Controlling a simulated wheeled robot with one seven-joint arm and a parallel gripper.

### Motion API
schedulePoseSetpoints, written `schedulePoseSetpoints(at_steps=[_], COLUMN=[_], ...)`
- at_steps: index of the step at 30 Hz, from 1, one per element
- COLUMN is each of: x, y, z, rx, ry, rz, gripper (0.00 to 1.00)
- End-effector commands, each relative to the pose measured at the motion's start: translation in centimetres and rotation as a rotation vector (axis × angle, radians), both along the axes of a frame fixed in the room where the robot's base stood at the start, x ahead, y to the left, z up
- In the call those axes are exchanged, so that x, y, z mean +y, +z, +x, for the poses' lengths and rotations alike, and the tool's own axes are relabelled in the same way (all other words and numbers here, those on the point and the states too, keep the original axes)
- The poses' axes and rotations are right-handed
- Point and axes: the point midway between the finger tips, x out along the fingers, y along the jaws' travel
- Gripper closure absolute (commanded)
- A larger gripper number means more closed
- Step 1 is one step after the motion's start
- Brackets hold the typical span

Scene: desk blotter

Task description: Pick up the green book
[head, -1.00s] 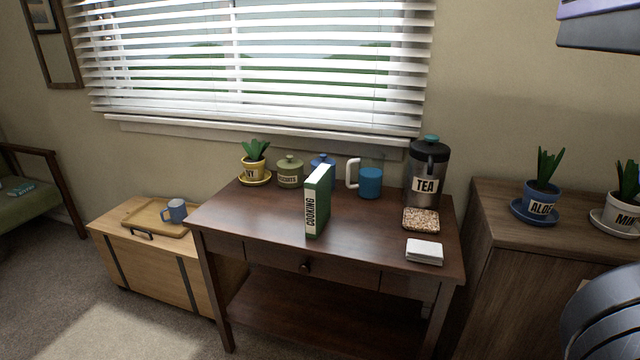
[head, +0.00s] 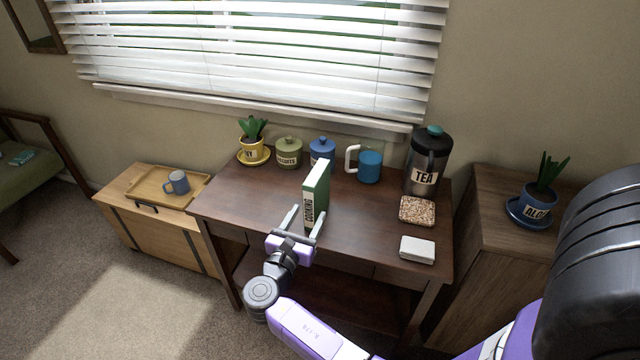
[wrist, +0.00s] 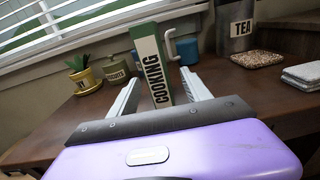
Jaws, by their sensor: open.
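The green book (head: 319,190) stands upright on the dark wooden desk (head: 250,208), its white spine marked "COOKING" facing me. In the wrist view the book (wrist: 151,68) stands ahead, between the lines of the two fingers. My gripper (head: 302,217) is open and empty at the desk's front edge, with its fingers pointing at the spine. In the wrist view my gripper (wrist: 161,88) has one finger on each side of the book's lower spine. I cannot tell whether the fingertips reach past the spine or touch it.
Behind the book stand a yellow potted plant (head: 252,148), a green canister (head: 288,153), a blue canister (head: 322,149) and a blue-filled pitcher (head: 369,165). To the right are a TEA dispenser (head: 427,163), a speckled coaster (head: 417,210) and a white stack (head: 417,249). The desk left of the book is clear.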

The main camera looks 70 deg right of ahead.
Motion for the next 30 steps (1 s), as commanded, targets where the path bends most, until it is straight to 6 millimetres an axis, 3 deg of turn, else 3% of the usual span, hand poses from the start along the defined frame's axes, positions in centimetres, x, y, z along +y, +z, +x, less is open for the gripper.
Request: schedulePoseSetpoints(at_steps=[3,21,30], x=[-0.8,-7.7,-8.1], y=[0.9,1.2,1.2], z=[0.1,0.9,1.0], rx=[0.02,0.019,0.019], ry=[-0.021,-0.021,-0.018], rz=[-0.022,-0.021,-0.021], gripper=[0.44,0.44,0.44])
